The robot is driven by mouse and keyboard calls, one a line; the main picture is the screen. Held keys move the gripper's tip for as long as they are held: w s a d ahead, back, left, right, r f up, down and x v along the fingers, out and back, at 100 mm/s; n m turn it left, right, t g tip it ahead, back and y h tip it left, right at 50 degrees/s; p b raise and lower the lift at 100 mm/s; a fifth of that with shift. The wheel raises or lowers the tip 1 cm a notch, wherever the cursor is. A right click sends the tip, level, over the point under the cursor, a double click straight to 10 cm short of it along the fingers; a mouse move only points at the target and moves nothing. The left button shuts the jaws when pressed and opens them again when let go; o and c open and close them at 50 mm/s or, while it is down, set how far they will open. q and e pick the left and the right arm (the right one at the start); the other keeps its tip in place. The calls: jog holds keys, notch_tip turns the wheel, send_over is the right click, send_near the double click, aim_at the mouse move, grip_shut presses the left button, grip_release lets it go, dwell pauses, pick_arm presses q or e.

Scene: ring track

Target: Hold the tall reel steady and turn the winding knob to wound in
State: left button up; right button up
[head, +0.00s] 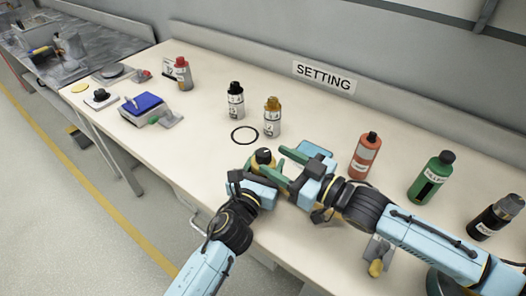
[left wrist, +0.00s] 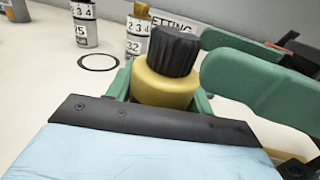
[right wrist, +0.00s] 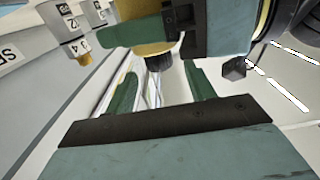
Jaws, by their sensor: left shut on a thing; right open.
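The tall reel is a yellow cylinder with a ribbed black winding knob on top. In the left wrist view the reel body (left wrist: 165,88) stands between my left gripper's green fingers (left wrist: 160,95), which are shut on it, and the knob (left wrist: 172,50) is above them. In the head view the knob (head: 264,153) shows at the table's front middle. My right gripper (head: 289,164) is open just right of the reel, with its fingers pointing toward it. In the right wrist view the knob (right wrist: 160,62) appears beyond the open fingers (right wrist: 160,85). The reel's base is hidden.
A black ring (head: 245,135) lies behind the reel, near a black-capped bottle (head: 235,101) and a gold-capped bottle (head: 272,118). An orange bottle (head: 364,157), a green bottle (head: 431,179) and a dark bottle (head: 496,217) stand right. A blue-topped item (head: 147,104) lies left. The table's centre-left is clear.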

jog(key=v, duration=0.5)
jog(key=shift+s+d, duration=0.1)
jog(key=shift+d, duration=0.05)
jog(key=shift+r, duration=0.1)
